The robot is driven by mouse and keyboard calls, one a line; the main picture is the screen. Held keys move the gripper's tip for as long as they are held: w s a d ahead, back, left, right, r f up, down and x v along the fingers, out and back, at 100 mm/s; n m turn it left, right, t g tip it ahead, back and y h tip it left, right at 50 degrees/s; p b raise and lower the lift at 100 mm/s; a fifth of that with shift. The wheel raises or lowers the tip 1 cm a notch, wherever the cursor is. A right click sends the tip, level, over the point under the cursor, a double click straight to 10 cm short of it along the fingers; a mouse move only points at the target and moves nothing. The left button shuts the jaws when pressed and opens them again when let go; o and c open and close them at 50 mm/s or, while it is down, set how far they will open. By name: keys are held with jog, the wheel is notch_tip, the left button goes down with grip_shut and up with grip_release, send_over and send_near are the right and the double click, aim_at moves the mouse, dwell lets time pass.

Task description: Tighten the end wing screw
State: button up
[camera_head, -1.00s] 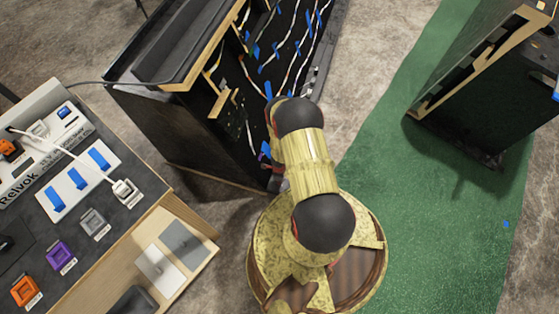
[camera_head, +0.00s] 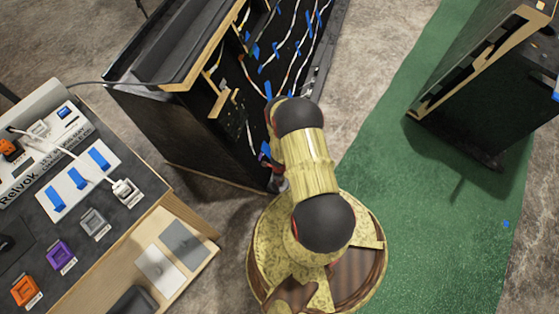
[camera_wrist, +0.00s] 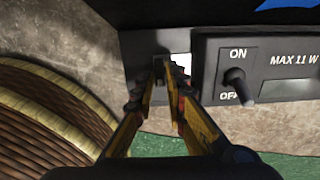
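In the wrist view my gripper (camera_wrist: 166,68) has its yellow-and-black fingers drawn close together at the tips. The tips are at a small dark fitting (camera_wrist: 158,70) on the grey end strip of the console, beside a white patch. I cannot make out the wing screw's shape there, nor whether the fingers pinch it. In the head view my arm hides most of the gripper, which is low at the near end of the black console (camera_head: 215,130).
A black switch (camera_wrist: 240,85) marked ON and OFF sticks out close to the right of the fingers. Loose cables hang in the console's open side. A workbench (camera_head: 150,220) with connectors stands at the left. Green carpet (camera_head: 420,220) lies open at the right, below another black cabinet (camera_head: 490,100).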

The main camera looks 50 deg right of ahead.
jog(key=o, duration=0.3)
jog(key=shift+r, duration=0.1)
jog(key=shift+r, duration=5.85)
